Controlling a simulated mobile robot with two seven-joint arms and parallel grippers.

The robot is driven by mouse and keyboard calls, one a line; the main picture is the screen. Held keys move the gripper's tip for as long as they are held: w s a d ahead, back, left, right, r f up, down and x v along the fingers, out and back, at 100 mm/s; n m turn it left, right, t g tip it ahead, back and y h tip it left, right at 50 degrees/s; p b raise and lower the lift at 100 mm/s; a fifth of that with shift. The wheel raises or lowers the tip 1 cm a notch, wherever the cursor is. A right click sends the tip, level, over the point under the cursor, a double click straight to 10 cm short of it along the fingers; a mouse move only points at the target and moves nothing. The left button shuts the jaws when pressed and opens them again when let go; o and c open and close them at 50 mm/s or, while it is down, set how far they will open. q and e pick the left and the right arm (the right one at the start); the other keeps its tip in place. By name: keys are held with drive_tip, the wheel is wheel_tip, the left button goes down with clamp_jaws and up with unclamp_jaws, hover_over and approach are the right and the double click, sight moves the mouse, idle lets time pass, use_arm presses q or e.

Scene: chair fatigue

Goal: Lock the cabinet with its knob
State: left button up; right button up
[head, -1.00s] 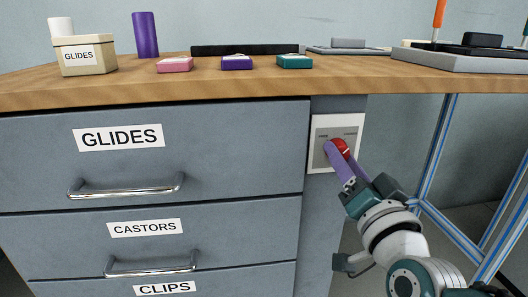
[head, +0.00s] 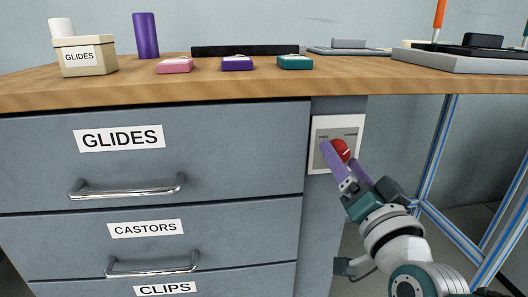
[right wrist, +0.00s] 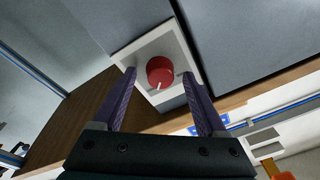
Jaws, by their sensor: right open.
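The red knob (head: 340,150) sits on a white-framed grey plate (head: 322,130) on the cabinet's right post, just under the tabletop. It has a white pointer line, and small labels above it are too small to read. My right gripper (head: 342,160) is at the plate with its purple fingers apart. In the right wrist view the knob (right wrist: 160,72) shows between and beyond the two open fingers (right wrist: 160,105), with no finger seen touching it. The cabinet's drawers, labelled GLIDES (head: 240,150), CASTORS (head: 240,230) and CLIPS, look closed. My left gripper is not in view.
The wooden tabletop (head: 120,90) overhangs just above the plate. On it stand a GLIDES box (head: 85,58), a purple cylinder (head: 145,35) and small pink, purple and teal boxes. A blue-edged metal table leg (head: 435,150) stands right of my right arm.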

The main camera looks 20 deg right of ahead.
drive_tip(key=p+v, duration=0.1)
drive_tip(key=v, duration=0.8)
drive_tip(key=shift+s+p, duration=0.3)
drive_tip(key=shift+p, duration=0.1)
drive_tip(key=s+a+r+n+g+y+p, duration=0.2)
drive_tip(key=a+r+n+g+y+p, duration=0.6)
drive_tip(key=r+p, duration=0.9)
drive_tip(key=s+r+n+g+h+p, duration=0.35)
drive_tip(key=s+r+g+p, duration=0.35)
drive_tip(key=s+r+p, duration=1)
wheel_tip(320, 180, up, 33)
drive_tip(key=w+p, duration=0.1)
drive_tip(key=p, duration=3.5)
drive_tip(key=shift+w+d, duration=0.2)
drive_tip(key=shift+w, duration=0.05)
drive_tip(key=shift+f+y, duration=0.1)
drive_tip(key=shift+y, duration=0.15)
